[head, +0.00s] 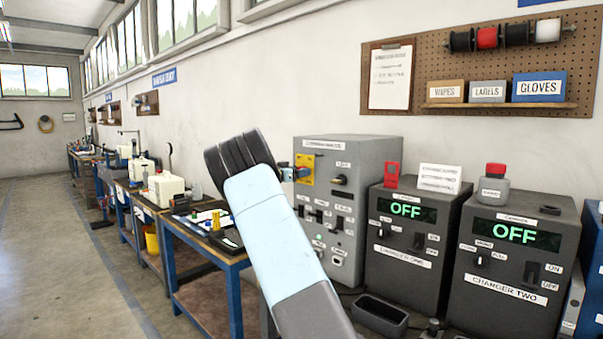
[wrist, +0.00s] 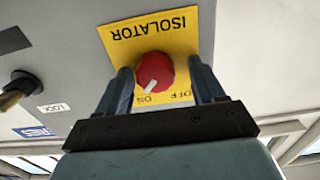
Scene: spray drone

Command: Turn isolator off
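The isolator is a red round knob (wrist: 154,72) on a yellow plate (wrist: 117,42), which appears upside down in the wrist view. The knob's white mark points toward the word ON. In the head view the yellow plate (head: 309,159) is on the upper left of the grey cabinet front (head: 368,163), and the knob is hidden by my gripper. My gripper (wrist: 162,78) is open, with one dark blue finger on each side of the knob and gaps visible between fingers and knob. It also shows close to the plate in the head view (head: 295,171).
A black switch (wrist: 20,88) marked LOCK is beside the plate. Two dark chargers (head: 405,275) (head: 510,300) reading OFF stand to the right. Workbenches (head: 215,255) with tools line the wall at left. The floor (head: 60,250) at far left is open.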

